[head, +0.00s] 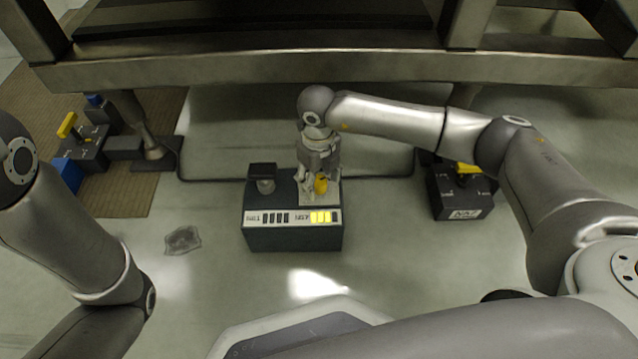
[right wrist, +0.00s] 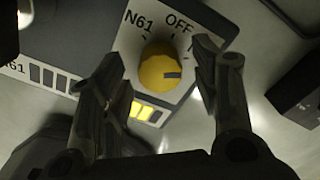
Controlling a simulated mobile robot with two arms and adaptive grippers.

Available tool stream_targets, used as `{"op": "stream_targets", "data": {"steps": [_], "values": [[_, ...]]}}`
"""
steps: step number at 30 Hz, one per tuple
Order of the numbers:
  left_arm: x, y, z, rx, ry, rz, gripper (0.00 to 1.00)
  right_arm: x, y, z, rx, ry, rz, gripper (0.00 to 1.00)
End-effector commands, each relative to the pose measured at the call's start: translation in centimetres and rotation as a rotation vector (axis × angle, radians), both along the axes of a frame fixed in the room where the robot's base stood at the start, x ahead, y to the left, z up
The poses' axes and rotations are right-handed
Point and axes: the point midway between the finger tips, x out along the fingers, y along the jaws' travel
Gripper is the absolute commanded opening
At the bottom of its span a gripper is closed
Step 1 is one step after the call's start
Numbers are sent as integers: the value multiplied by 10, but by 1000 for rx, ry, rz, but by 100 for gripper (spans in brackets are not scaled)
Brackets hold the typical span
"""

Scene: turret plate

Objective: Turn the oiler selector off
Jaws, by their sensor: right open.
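My left gripper is out of view.
Another dark box with a yellow handle (head: 467,170) stands at right. A yellow-handled valve unit (head: 68,125) is at left. A steel frame beam (head: 240,72) crosses behind. A clear crumpled scrap (head: 182,240) lies on the floor.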

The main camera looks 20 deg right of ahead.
Motion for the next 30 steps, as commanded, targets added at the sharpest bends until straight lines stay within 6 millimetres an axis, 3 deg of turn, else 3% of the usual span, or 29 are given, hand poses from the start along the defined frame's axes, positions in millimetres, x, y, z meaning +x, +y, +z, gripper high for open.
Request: {"op": "stream_targets", "data": {"steps": [12, 23, 30], "values": [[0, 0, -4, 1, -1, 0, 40, 0, 0, -6, 0, 0, 0, 55], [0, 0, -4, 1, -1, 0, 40, 0, 0, -6, 0, 0, 0, 10], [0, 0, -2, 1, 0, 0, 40, 0, 0, -5, 1, 1, 21, 10]]}}
